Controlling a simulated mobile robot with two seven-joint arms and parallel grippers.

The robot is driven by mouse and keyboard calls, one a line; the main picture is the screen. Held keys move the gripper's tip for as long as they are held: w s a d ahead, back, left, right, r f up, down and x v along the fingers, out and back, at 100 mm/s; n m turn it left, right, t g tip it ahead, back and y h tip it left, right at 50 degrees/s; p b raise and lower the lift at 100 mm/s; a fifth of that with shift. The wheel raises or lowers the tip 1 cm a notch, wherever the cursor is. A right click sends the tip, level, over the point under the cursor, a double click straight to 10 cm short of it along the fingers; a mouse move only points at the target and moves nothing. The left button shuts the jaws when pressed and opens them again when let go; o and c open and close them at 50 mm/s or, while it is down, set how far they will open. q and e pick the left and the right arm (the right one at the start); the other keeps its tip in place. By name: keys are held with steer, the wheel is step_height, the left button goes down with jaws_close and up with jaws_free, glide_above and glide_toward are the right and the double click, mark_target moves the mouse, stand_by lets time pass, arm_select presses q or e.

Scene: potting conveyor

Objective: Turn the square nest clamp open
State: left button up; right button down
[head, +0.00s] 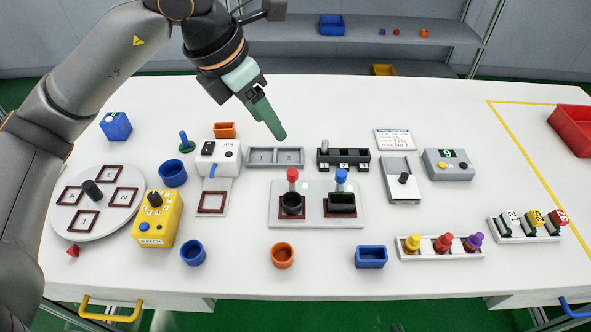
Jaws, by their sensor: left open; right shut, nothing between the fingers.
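A pale base plate (317,222) in the middle of the table carries two nests. The right one is the square nest (342,204), dark and box-shaped. A clamp lever with a blue knob (341,177) stands upright just behind it. The left one is a dark round nest (292,204), with an upright red-knobbed lever (292,175) behind it. My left gripper (276,124), with green fingers, hangs above the table behind the plate, left of the blue knob and apart from it. It is open and holds nothing; its fingers overlap in this view. My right gripper is out of view.
A grey two-part tray (276,157) lies below my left gripper, with a dark slotted rack (343,158) to its right. A yellow box (158,218) and round dial plate (97,203) stand left. An orange cup (283,255) and blue box (370,257) stand in front.

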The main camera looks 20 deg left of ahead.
mark_target(293, 171)
arm_select(q)
steer(key=x, duration=0.5)
steer(key=b+x, duration=0.1)
steer(key=x, duration=0.4)
steer(key=s+b+x, duration=0.1)
steer(key=x, duration=0.4)
steer(key=shift+a+f, duration=0.2)
steer(key=shift+a, duration=0.05)
jaws_close()
